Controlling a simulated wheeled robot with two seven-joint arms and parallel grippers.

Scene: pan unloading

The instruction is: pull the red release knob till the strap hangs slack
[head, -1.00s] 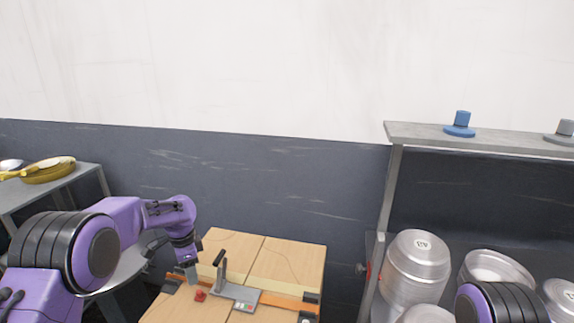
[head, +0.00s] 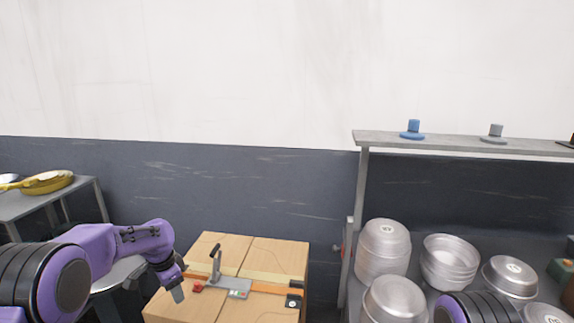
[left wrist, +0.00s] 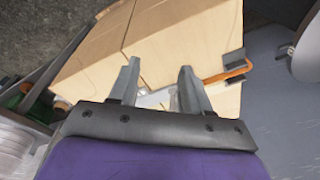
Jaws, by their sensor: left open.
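The orange strap (head: 262,287) runs from the buckle to a dark corner guard on the right, lying straight across the top. My left gripper (head: 178,295) is just left of the knob and apart from it in the head view. In the left wrist view, its fingers (left wrist: 158,88) are spread, with part of the grey buckle showing between them. The knob does not show there. My right gripper is out of view.
A metal rack (head: 357,245) with stacked metal pans (head: 383,250) stands to the right of the box. A blue knobbed piece (head: 413,130) is on its top shelf. A grey table (head: 80,190) with a yellow pan (head: 47,182) is at far left.

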